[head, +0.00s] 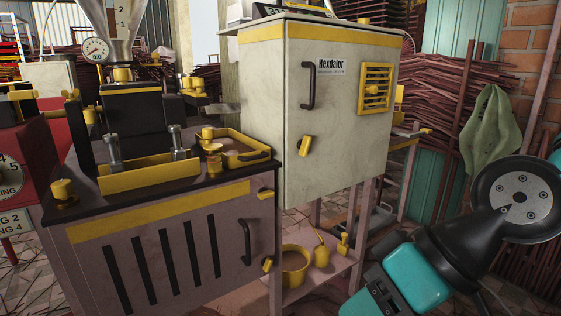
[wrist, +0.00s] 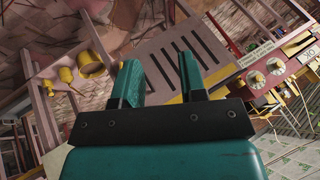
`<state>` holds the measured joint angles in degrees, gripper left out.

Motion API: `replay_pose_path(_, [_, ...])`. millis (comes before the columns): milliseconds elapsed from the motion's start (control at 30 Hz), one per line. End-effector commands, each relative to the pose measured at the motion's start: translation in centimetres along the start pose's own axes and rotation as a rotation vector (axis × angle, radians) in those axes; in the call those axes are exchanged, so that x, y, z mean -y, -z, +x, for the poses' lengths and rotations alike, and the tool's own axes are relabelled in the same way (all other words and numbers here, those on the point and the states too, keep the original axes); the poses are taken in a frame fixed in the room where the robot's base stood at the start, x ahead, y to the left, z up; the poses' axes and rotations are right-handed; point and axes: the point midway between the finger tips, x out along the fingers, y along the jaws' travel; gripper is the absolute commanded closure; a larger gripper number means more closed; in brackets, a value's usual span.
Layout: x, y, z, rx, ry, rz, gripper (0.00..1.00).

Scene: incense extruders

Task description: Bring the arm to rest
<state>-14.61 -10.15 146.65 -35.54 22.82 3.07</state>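My arm (head: 430,260) reaches in from the lower right of the head view, with teal and black links. My gripper's fingers do not show in the head view. In the wrist view my gripper (wrist: 158,75) has its two teal and black fingers apart, with nothing between them. Behind the fingers, some way off, is the slotted front of the lower cabinet (wrist: 195,50). My gripper appears to touch nothing.
The extruder cabinet (head: 160,240) stands at left, with a yellow tray (head: 232,148) on top. A cream Hexdalor cabinet (head: 335,130) stands mid-view. Below it, a shelf holds a yellow pot (head: 296,266). Bundled sticks (head: 450,105) and a green cloth (head: 490,130) are at right.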

Motion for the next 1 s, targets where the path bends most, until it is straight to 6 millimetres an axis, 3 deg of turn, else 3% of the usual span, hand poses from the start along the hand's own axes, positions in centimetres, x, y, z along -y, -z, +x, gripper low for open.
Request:
replay_pose_path(33, [0.0, -0.9, -1.7, 0.054, -0.048, -0.024, 0.62])
replay_pose_path(167, [-0.9, -4.0, -5.0, 0.21, -0.163, -0.05, 0.62])
replay_pose_path(467, [3.3, -0.4, -12.7, 0.22, -0.16, -0.046, 0.62])
replay_pose_path(1000, [12.5, 7.6, -29.5, 0.22, -0.158, -0.046, 0.62])
